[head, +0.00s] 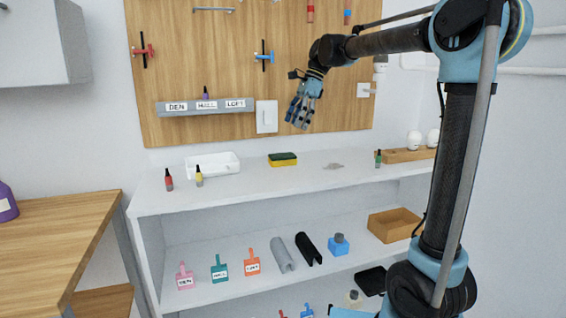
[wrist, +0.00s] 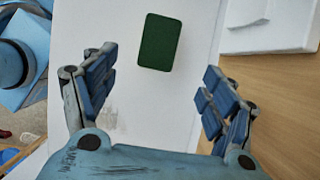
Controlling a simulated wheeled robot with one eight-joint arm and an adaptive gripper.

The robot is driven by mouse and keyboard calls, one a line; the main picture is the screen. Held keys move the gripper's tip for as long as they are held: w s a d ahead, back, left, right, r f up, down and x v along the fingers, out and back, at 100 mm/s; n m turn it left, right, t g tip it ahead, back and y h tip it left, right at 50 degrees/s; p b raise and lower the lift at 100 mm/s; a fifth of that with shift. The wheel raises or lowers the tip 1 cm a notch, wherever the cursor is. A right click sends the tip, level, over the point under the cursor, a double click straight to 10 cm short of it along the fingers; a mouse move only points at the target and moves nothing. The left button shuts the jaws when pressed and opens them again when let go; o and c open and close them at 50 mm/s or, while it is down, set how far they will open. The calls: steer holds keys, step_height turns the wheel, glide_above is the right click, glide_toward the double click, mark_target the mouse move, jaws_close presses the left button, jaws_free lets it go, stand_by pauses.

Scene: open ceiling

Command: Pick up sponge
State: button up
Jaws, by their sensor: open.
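The sponge (head: 283,159) has a dark green top and a yellow lower layer. It lies on the white top shelf in the head view, right of a white tray. In the wrist view only the green face of the sponge (wrist: 160,42) shows, just beyond and between the fingers. My gripper (head: 300,112) hangs above the shelf near the wooden board, above and slightly right of the sponge. In the wrist view my gripper (wrist: 158,88) is open, with nothing between its fingers.
A white tray (head: 233,169) stands left of the sponge, with red and yellow bottles (head: 169,180) near it. A small grey item (head: 333,166) lies to the right. A green bottle (head: 378,158) stands farther right. The wooden board (head: 200,75) rises behind the shelf.

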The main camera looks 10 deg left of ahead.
mark_target(283, 155)
steer(key=x, duration=1.2)
steer(key=shift+s+f, duration=0.1)
steer(key=shift+f, duration=0.05)
steer(key=shift+f, duration=0.2)
stand_by(0.4)
steer(key=shift+c, duration=0.6)
steer(key=c, duration=0.7)
